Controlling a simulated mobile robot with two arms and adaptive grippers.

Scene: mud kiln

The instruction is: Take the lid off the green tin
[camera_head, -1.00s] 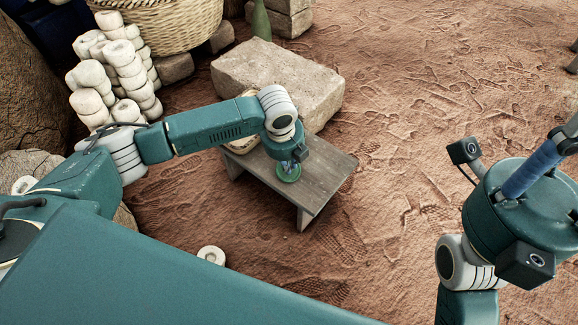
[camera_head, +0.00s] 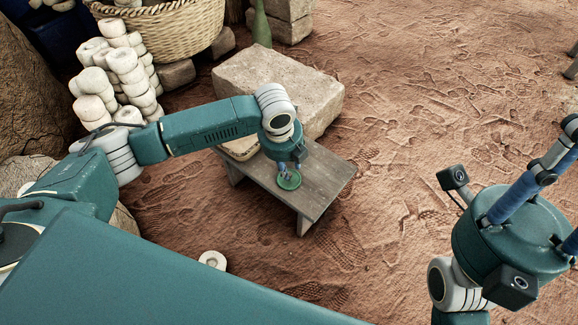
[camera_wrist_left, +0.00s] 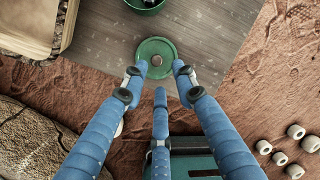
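The round green lid (camera_wrist_left: 155,59) with its small knob lies on the wooden bench; it also shows in the head view (camera_head: 289,181). The green tin (camera_wrist_left: 145,4) is at the top edge of the left wrist view, cut off, with a dark, lidless top. In the head view I cannot make out the tin. My left gripper (camera_wrist_left: 160,76) is over the lid, its three blue fingers spread around the lid's near side and not closed on it. It also shows in the head view (camera_head: 287,170). My right gripper (camera_head: 545,200) is at the right edge, far from the bench, its fingertips cut off.
The wooden bench (camera_head: 318,187) stands on reddish sand beside a large stone block (camera_head: 290,80). A wooden tray-like object (camera_wrist_left: 30,25) sits left of the tin. Stacked white rings (camera_head: 120,70) and a wicker basket (camera_head: 165,28) are at the back left. Sand right of the bench is open.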

